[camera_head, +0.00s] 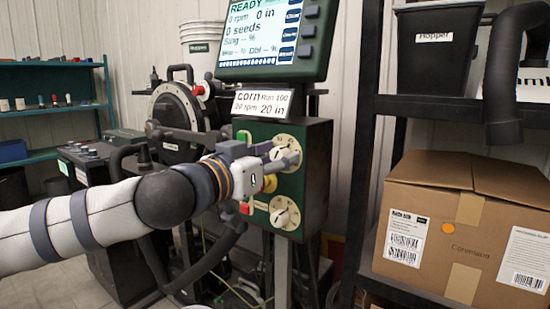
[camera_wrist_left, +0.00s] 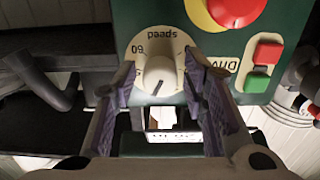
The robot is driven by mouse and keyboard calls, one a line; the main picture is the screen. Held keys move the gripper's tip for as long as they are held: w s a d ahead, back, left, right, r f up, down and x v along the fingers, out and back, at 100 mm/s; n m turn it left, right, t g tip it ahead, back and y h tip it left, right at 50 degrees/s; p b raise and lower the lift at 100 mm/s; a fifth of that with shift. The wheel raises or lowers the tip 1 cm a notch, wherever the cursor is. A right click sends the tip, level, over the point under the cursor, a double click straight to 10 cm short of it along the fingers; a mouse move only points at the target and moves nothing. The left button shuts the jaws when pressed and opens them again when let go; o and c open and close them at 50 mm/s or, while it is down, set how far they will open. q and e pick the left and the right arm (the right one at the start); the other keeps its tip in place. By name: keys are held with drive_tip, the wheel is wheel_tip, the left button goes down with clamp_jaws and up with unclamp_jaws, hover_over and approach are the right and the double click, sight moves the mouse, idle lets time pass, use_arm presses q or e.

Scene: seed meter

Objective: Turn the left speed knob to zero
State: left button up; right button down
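The speed knob (camera_wrist_left: 160,76) is a pale round knob on a cream dial (camera_wrist_left: 137,40) marked "speed" and "60", upside down in the left wrist view. A dark pointer line on it points down and slightly left there. My left gripper (camera_wrist_left: 161,68) has one finger on each side of the knob, with small gaps showing, so it looks open around it. In the head view my left gripper (camera_head: 275,158) is at the upper dial (camera_head: 292,142) of the green control box (camera_head: 318,165) and partly hides it. My right gripper is not in view.
A lower dial with a knob (camera_head: 284,214) sits below on the box. A red stop button on yellow (camera_wrist_left: 237,8) and red and green drive buttons (camera_wrist_left: 262,65) are close by. The display (camera_head: 270,40) above reads READY, 0 rpm. A shelf with a cardboard box (camera_head: 440,230) stands right.

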use_arm(q)
clamp_jaws()
drive_tip(key=shift+n, duration=0.3)
